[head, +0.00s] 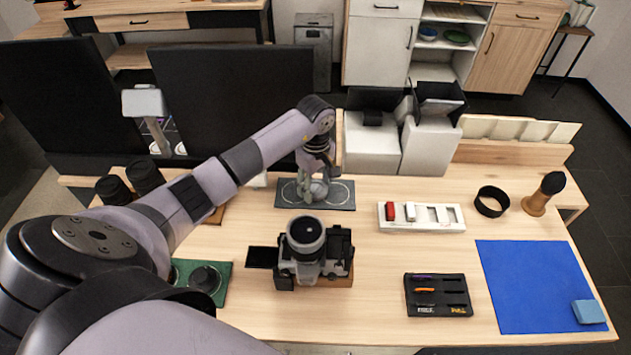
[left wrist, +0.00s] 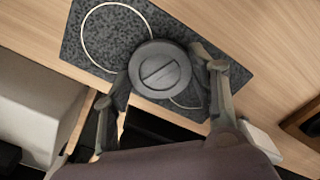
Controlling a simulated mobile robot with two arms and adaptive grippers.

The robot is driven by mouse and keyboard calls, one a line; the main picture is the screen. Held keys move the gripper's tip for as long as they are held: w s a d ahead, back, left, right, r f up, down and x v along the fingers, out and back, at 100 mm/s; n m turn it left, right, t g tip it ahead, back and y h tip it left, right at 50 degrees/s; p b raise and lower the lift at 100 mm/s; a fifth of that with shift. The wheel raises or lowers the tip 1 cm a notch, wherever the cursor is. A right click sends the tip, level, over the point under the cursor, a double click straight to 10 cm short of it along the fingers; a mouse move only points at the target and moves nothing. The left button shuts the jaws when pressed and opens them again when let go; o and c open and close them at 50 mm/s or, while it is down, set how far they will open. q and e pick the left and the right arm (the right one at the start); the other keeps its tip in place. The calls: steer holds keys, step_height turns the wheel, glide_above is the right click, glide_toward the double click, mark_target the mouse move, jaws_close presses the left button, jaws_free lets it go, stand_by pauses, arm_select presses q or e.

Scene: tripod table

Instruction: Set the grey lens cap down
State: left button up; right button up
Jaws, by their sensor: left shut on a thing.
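The grey lens cap (left wrist: 160,70) is a round disc with a bar across its top. It sits between the two fingers of my left gripper (left wrist: 164,76) in the left wrist view. The gripper is shut on it. Below is a dark speckled mat (left wrist: 75,45) with white circle outlines. One circle is bare in the left wrist view; the other is partly covered by the cap. In the head view, my left gripper (head: 314,190) is low over the mat (head: 345,206) behind the camera (head: 305,262). Whether the cap touches the mat I cannot tell. My right gripper is out of view.
A green mat (head: 222,292) with a dark round piece lies front left. A white tray (head: 425,226), black ring (head: 491,201), brush (head: 542,195), black case (head: 438,300) and blue cloth (head: 530,290) are to the right. White-and-black boxes (head: 372,145) stand close behind the mat.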

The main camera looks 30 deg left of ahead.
mark_target(316, 188)
arm_select(q)
steer(key=shift+f, duration=0.15)
steer(key=o, duration=1.2)
steer(key=shift+o, duration=0.2)
steer(key=shift+r, duration=0.35)
step_height(316, 188, up, 12)
steer(key=b, duration=0.3)
steer(key=shift+f, duration=0.15)
